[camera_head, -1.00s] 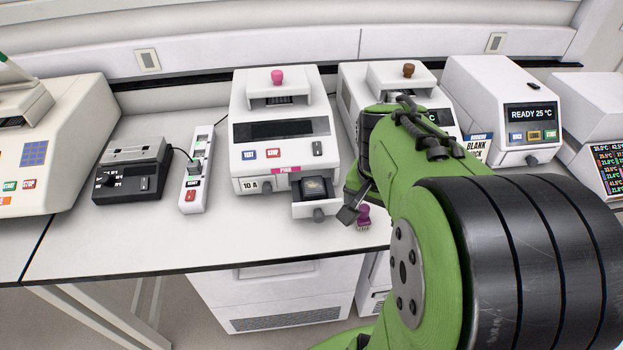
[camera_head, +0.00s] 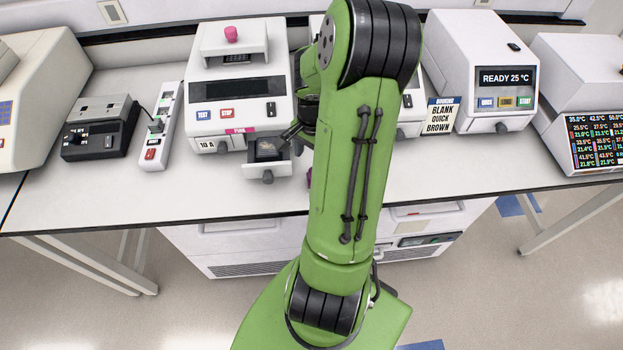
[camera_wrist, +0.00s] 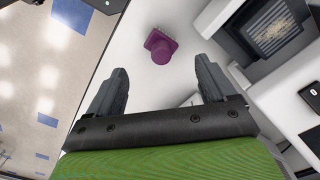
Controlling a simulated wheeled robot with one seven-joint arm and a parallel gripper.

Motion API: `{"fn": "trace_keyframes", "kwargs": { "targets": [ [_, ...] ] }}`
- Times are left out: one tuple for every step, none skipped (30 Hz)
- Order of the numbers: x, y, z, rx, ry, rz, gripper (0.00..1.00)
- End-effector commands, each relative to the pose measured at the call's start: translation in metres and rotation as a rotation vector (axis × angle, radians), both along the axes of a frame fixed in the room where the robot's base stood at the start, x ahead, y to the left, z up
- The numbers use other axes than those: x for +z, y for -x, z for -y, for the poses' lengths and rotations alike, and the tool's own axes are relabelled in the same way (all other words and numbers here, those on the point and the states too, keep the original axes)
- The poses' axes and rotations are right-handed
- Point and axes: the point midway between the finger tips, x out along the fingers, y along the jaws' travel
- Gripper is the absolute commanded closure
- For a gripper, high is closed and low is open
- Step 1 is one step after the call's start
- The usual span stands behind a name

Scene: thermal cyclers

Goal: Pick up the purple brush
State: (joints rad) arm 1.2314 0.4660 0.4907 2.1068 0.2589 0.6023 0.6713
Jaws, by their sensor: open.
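The purple brush (camera_wrist: 160,45) is on the white bench top in the wrist view, between and beyond my fingertips. In the head view only a sliver of the brush (camera_head: 309,181) shows at the left edge of my arm; the rest is hidden. My gripper (camera_wrist: 160,65) is open and empty, with its two dark fingers apart on either side of the brush's line. In the head view my gripper (camera_head: 290,132) is mostly hidden by my arm, with one finger showing just above the open drawer.
A small open drawer (camera_head: 268,171) sticks out of the white cycler (camera_head: 240,95), close left of the brush. A black block heater (camera_head: 99,130) and a power strip (camera_head: 160,125) stand further left. A sign (camera_head: 438,117) and the READY cycler (camera_head: 480,65) stand right. The bench's front strip is clear.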

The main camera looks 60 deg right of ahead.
Motion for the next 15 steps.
{"fn": "trace_keyframes", "kwargs": {
  "targets": [
    [-0.014, 0.001, -0.001, 0.001, -0.005, -0.003, 0.16],
    [-0.02, 0.0, -0.001, 0.001, -0.005, -0.002, 0.16],
    [-0.026, 0.0, -0.001, 0.001, -0.004, -0.002, 0.16],
    [-0.03, 0.0, -0.001, 0.001, -0.003, -0.001, 0.16],
    [-0.033, 0.0, -0.001, 0.001, -0.002, -0.002, 0.16],
    [-0.036, 0.0, 0.0, 0.001, -0.001, -0.001, 0.16],
    [-0.039, 0.0, 0.0, 0.001, -0.001, -0.001, 0.16],
    [-0.044, 0.0, -0.001, 0.002, -0.004, -0.001, 0.16],
    [-0.051, -0.001, 0.0, 0.002, -0.004, -0.001, 0.16],
    [-0.058, -0.001, 0.0, 0.001, -0.005, -0.002, 0.16],
    [-0.064, -0.001, 0.0, 0.001, -0.006, -0.001, 0.16],
    [-0.071, -0.002, 0.001, 0.001, -0.004, -0.001, 0.16],
    [-0.076, -0.002, 0.001, 0.001, -0.004, -0.001, 0.16],
    [-0.081, -0.002, 0.001, 0.001, -0.003, 0.0, 0.16],
    [-0.084, -0.002, 0.001, 0.001, -0.002, -0.001, 0.16]
  ]
}}
